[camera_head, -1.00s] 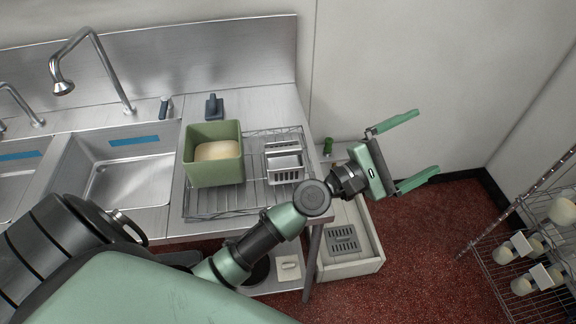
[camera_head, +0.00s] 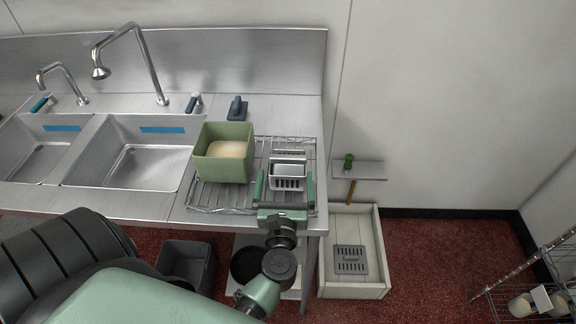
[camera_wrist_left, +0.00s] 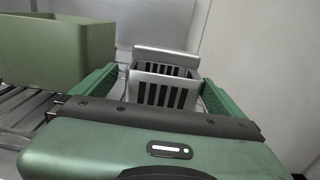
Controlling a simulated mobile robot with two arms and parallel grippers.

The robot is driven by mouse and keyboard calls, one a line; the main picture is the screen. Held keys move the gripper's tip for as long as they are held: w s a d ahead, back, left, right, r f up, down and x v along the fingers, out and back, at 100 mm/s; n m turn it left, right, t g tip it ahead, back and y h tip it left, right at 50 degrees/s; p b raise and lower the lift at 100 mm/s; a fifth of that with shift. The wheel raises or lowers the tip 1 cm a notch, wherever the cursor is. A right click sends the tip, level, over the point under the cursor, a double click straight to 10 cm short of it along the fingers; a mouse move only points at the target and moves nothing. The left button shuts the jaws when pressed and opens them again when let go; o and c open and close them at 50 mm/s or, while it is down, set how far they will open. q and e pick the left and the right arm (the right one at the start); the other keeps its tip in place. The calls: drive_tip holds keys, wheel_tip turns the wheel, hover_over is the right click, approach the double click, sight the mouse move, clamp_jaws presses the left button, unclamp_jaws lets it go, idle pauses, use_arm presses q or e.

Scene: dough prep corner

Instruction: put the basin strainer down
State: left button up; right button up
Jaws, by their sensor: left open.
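A light metal slotted basket (camera_head: 287,184) with a raised back bar stands on the wire rack (camera_head: 225,197). My left gripper (camera_head: 286,175) is open, its green fingers on either side of this basket. The left wrist view also shows the basket (camera_wrist_left: 163,92) between the spread fingers (camera_wrist_left: 160,80); I cannot tell whether they touch it. A flat grey slotted piece (camera_head: 351,260) lies in the pale low basin (camera_head: 376,238) on the floor. Which of these two slotted things is the basin strainer is not certain from the pictures. My right gripper is not in view.
A green bin with pale dough (camera_head: 222,170) stands close left of the basket on the rack. A dark-handled tool (camera_head: 237,108) lies behind it. Two sinks (camera_head: 130,165) with taps are at the left. A small shelf (camera_head: 362,170) is right of the counter. A wire shelf stands far right.

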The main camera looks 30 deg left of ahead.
sight(288, 164)
use_arm(q)
drive_tip(key=shift+w+a+r, duration=0.15)
drive_tip(key=shift+w+r, duration=0.1)
drive_tip(key=shift+w, duration=0.2)
drive_tip(key=p+x, duration=0.1)
drive_tip(key=x, duration=0.2)
drive_tip(key=shift+w+f, duration=0.1)
drive_tip(key=shift+w, duration=0.25)
drive_tip(key=shift+w+a+f, duration=0.1)
drive_tip(key=shift+w+a, duration=0.1)
drive_tip(key=shift+w, duration=0.15)
drive_tip(key=shift+s, duration=0.1)
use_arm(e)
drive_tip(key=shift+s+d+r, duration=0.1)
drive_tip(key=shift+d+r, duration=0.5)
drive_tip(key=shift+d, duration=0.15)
use_arm(q)
drive_tip(key=shift+c, duration=0.3)
